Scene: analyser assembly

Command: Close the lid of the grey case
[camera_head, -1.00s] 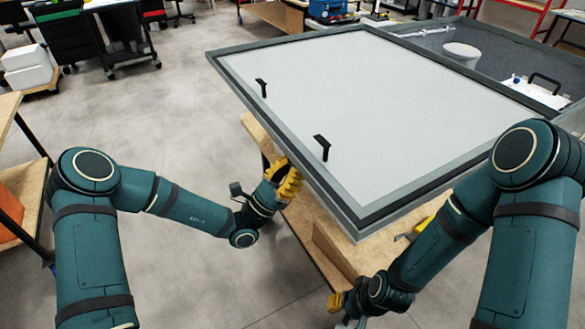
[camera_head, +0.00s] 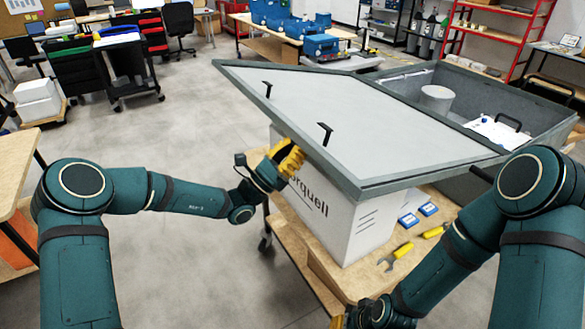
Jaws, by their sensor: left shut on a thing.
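The grey case (camera_head: 560,103) stands open on a wooden bench at the right. Its lid (camera_head: 345,118) is tilted, with the pale inner panel facing up and two black latches on it. My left gripper (camera_head: 290,152), with yellow fingers, is at the lid's near left edge, just under the rim, and is shut on it; the exact contact is partly hidden. My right gripper (camera_head: 345,320) is low at the bottom edge of the view, mostly cut off and apart from the lid, so its fingers cannot be judged.
A white box (camera_head: 345,225) with lettering stands on the wooden bench (camera_head: 330,280) under the lid. A wrench (camera_head: 395,257), a yellow-handled tool (camera_head: 436,231) and blue-labelled items (camera_head: 408,220) lie beside it. Inside the case are a white cylinder (camera_head: 436,97) and a white tray (camera_head: 500,132).

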